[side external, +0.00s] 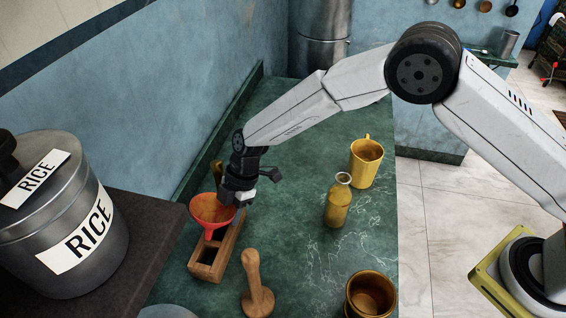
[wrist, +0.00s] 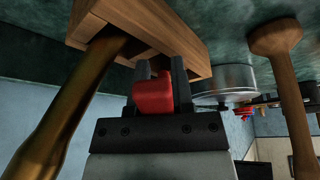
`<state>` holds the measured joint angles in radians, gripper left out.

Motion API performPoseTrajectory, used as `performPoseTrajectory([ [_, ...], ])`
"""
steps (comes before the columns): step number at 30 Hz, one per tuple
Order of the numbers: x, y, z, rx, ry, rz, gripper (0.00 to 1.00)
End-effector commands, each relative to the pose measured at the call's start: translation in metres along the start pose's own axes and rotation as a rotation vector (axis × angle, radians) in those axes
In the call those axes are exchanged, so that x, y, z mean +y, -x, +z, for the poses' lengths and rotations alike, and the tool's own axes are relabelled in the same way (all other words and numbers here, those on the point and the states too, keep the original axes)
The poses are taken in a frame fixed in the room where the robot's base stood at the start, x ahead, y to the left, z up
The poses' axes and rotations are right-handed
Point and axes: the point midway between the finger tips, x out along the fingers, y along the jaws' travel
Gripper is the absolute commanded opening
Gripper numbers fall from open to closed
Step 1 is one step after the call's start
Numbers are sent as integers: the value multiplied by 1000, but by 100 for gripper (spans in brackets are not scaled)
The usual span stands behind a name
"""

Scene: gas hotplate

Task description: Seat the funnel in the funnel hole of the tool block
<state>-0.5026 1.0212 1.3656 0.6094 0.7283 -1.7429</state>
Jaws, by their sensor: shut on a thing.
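The red funnel (side external: 211,208) is upright, bowl up, at the far part of the wooden tool block (side external: 230,248) in the side view. Its spout overlaps the block there; I cannot tell whether it is in a hole or just above. My gripper (side external: 238,198) is at the funnel's right rim. In the wrist view my gripper (wrist: 155,75) is shut on a red part of the funnel (wrist: 153,94), with the tool block (wrist: 142,27) just beyond the fingertips. A square opening shows in the near part of the block. The funnel hole is hidden.
A brass-coloured handle (wrist: 62,115) stands at the block. A wooden pestle (side external: 256,285) stands in front. A bottle (side external: 337,205), yellow mug (side external: 365,165) and brown pot (side external: 370,296) are to the right. A large rice canister (side external: 60,210) is left. Counter between block and bottle is clear.

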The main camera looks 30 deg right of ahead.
Motion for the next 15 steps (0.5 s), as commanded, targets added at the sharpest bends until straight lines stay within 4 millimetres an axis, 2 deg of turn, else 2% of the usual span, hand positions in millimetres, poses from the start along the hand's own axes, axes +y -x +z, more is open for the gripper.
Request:
performPoseTrajectory([
  [1, -5, -6, 1, -3, 1, -14, 0],
  [15, -5, -11, 3, -3, 1, -14, 0],
])
